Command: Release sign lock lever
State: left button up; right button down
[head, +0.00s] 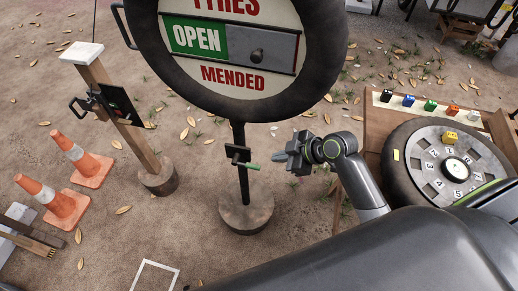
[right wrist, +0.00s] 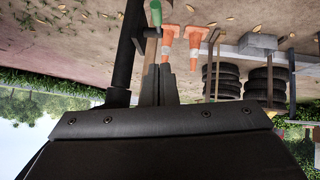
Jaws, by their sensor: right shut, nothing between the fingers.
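The round tyre sign (head: 250,107) reads OPEN and MENDED and stands on a black post (head: 241,190) with a round base. The lock lever (head: 248,165) is on the post below the sign. My left gripper is not in view.
A wooden post (head: 117,122) with a black bracket stands left. A wooden stand with a numbered wheel (head: 448,160) and coloured blocks is at the right. The ground around the sign base is open.

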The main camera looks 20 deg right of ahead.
send_near(251, 166)
notch_tip(251, 166, up, 2)
jog(key=w+a, duration=0.1)
jog(key=a, duration=0.1)
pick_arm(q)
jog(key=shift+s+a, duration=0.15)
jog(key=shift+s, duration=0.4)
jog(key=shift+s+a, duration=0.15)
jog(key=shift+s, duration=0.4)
pick_arm(e)
jog(key=shift+w+a+f, duration=0.25)
jog(key=shift+w+f, duration=0.15)
jog(key=shift+f, duration=0.6)
jog(key=shift+w+a+f, duration=0.25)
jog(key=shift+w+f, duration=0.2)
jog(key=shift+f, duration=0.55)
jog(key=shift+w+a+f, duration=0.2)
jog(key=shift+w+f, duration=0.2)
jog(key=shift+f, duration=0.6)
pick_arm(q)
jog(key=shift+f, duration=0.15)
pick_arm(e)
jog(key=shift+s+f, duration=0.15)
jog(key=shift+f, duration=0.05)
